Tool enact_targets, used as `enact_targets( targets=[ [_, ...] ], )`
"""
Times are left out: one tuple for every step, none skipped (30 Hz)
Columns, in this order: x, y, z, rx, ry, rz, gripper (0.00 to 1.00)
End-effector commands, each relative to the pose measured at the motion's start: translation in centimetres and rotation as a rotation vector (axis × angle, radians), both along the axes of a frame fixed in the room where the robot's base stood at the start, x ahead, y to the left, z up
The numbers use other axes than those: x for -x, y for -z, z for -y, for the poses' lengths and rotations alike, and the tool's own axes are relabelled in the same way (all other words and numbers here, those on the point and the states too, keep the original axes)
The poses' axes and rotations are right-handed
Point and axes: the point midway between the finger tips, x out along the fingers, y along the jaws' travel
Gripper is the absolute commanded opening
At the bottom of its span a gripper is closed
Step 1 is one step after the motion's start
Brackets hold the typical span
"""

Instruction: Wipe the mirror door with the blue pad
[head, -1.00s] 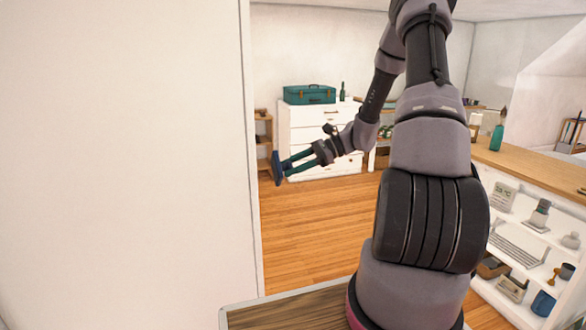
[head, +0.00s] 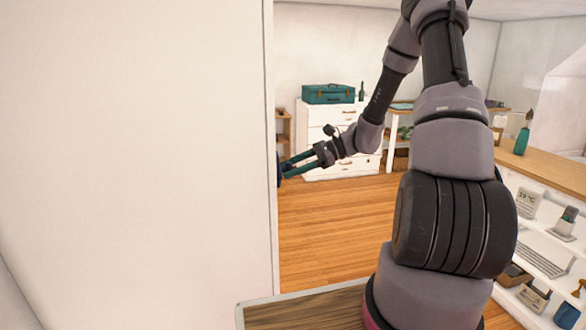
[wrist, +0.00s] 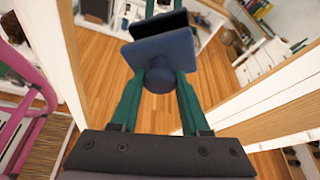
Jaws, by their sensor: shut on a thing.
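The blue pad (wrist: 163,58) is a flat dark blue plate with a round knob on its back. My gripper (wrist: 158,82) has green fingers shut on that knob. In the wrist view a second blue plate and green fingers show just beyond the pad, like its reflection in the mirror door (wrist: 118,38). I cannot tell whether the pad touches the glass. In the head view my gripper (head: 284,170) reaches left to the edge of a tall white panel (head: 140,165), and most of the pad is hidden behind that edge.
A white drawer unit (head: 335,170) with a green case (head: 328,93) on top stands at the back. A shelf unit with a wooden top (head: 548,167) and several small items is on the right. Wooden floor (head: 335,225) between them is clear.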

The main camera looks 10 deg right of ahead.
Motion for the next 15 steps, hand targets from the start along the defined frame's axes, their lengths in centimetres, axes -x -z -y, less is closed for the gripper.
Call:
enact_targets(
  targets=[
    [-0.01,-0.01,0.01,0.000,0.000,0.000,0.01],
    [-0.01,-0.01,0.01,0.000,0.000,0.000,0.01],
    [-0.01,-0.01,0.02,0.000,0.000,0.000,0.01],
    [-0.01,-0.01,0.02,0.000,0.000,0.000,0.01],
    [-0.01,-0.01,0.02,0.000,0.000,0.000,0.01],
    [-0.01,-0.01,0.02,0.000,0.000,0.000,0.01],
    [-0.01,-0.01,0.01,0.000,0.000,0.000,0.01],
    [-0.01,0.00,-0.02,0.000,0.000,0.000,0.01],
    [-0.01,0.00,-0.08,0.000,0.000,0.000,0.01],
    [-0.01,-0.01,-0.12,0.000,0.000,0.000,0.01],
    [-0.01,-0.01,-0.17,0.000,0.000,0.000,0.01],
    [-0.01,0.00,-0.26,0.000,0.000,0.000,0.01],
    [-0.01,-0.01,-0.32,0.000,0.000,0.000,0.01],
    [-0.01,-0.01,-0.38,0.000,0.000,0.000,0.01],
    [-0.01,-0.01,-0.46,0.000,0.000,0.000,0.01]
  ],
)
